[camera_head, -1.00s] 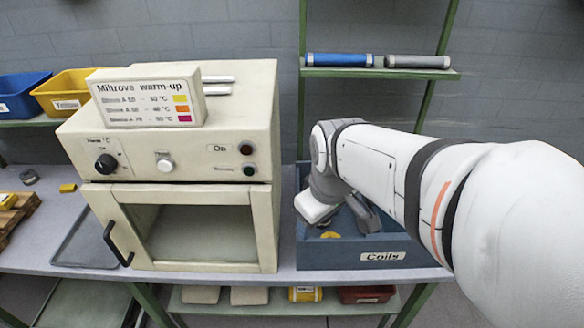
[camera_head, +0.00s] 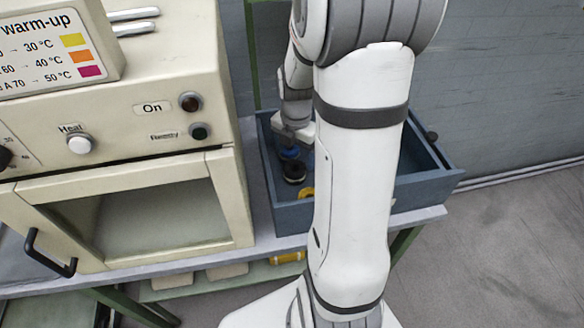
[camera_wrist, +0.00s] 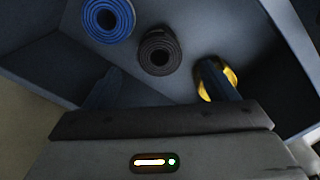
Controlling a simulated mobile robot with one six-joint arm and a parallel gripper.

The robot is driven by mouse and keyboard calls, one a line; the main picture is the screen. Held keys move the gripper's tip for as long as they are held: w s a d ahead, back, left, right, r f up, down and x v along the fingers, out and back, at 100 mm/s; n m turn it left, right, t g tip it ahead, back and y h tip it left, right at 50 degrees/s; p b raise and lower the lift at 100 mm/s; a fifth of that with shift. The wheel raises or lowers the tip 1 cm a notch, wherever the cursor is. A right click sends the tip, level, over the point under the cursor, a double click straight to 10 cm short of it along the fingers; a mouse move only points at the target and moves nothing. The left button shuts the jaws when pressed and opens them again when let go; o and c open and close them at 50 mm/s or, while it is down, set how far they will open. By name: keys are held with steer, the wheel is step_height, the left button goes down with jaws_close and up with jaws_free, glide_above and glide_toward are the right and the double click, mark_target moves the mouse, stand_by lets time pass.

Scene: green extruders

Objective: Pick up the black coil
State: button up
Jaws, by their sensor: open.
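The black coil (camera_wrist: 160,52) lies in the blue-grey bin (camera_head: 292,218). In the wrist view its round end with a central hole faces the camera, ahead of my gripper (camera_wrist: 158,73) and between the lines of its two fingers. My gripper is open, with nothing between the fingers. The black coil also shows in the head view (camera_head: 293,173), just below my gripper's end. I cannot tell the exact gap between fingers and coil.
A blue coil (camera_wrist: 108,19) sits beside the black one, at upper left. A yellow coil (camera_wrist: 230,78) is at right, partly covered by the right finger. The bin walls surround them. A cream oven (camera_head: 120,150) stands left of the bin.

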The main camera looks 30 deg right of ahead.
mark_target(295, 169)
step_height(295, 169, down, 7)
steer(key=shift+a+r, duration=0.1)
steer(key=shift+r, duration=0.1)
steer(key=c, duration=1.1)
